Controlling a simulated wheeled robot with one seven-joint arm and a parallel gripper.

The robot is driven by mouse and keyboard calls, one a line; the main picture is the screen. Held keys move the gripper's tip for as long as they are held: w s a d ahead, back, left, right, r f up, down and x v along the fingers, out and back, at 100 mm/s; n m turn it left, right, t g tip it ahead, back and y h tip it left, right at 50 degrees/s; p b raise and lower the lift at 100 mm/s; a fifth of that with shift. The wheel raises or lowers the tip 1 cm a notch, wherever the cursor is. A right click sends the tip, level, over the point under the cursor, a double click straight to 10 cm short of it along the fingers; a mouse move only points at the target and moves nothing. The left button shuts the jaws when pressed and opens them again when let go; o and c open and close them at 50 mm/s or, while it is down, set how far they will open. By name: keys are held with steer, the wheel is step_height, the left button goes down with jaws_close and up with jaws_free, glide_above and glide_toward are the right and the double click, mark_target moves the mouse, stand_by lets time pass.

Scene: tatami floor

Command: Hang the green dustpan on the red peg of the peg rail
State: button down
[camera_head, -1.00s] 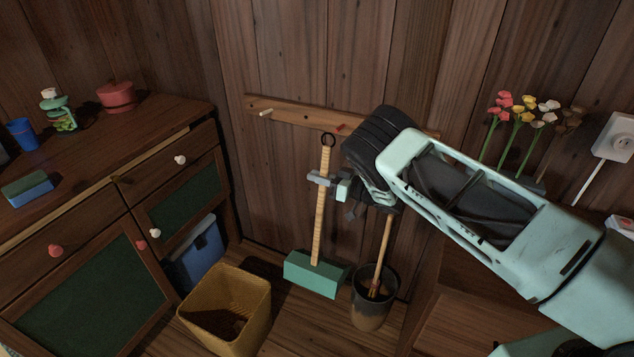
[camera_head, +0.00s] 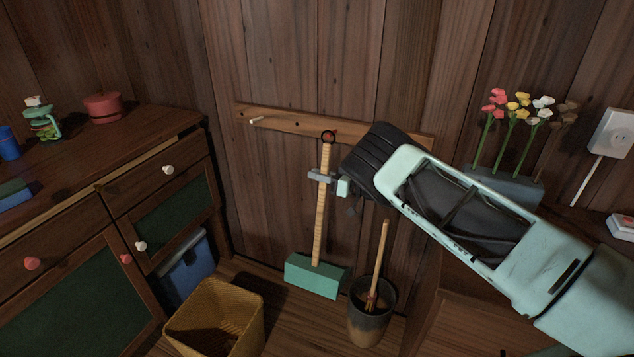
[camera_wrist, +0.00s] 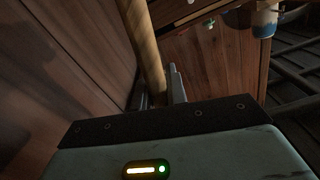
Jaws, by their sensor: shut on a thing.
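The green dustpan (camera_head: 317,275) hangs upright from my grip, its wooden handle up and a black ring (camera_head: 328,137) at the top. My gripper (camera_head: 321,177) is shut on the upper handle, which also shows between the fingers in the wrist view (camera_wrist: 146,52). The wooden peg rail (camera_head: 380,134) is on the wall behind. The red peg (camera_head: 331,132) shows as a small red spot at the ring. Ring and peg overlap in the head view; I cannot tell whether the ring is around the peg or only in front of it.
A pale peg (camera_head: 256,121) is at the rail's left. Below stand a yellow basket (camera_head: 215,320) and a dark pot (camera_head: 368,320) holding a wooden-handled tool. A cabinet (camera_head: 110,215) stands left, and a planter of flowers (camera_head: 505,185) right.

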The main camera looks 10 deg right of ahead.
steer(key=shift+w+d+f+b, duration=0.15)
steer(key=shift+w+d+b, duration=0.55)
steer(key=shift+w+b, duration=0.35)
steer(key=shift+w+d+f+b, duration=0.3)
steer(key=shift+w+d+b, duration=0.05)
steer(key=shift+w, duration=0.05)
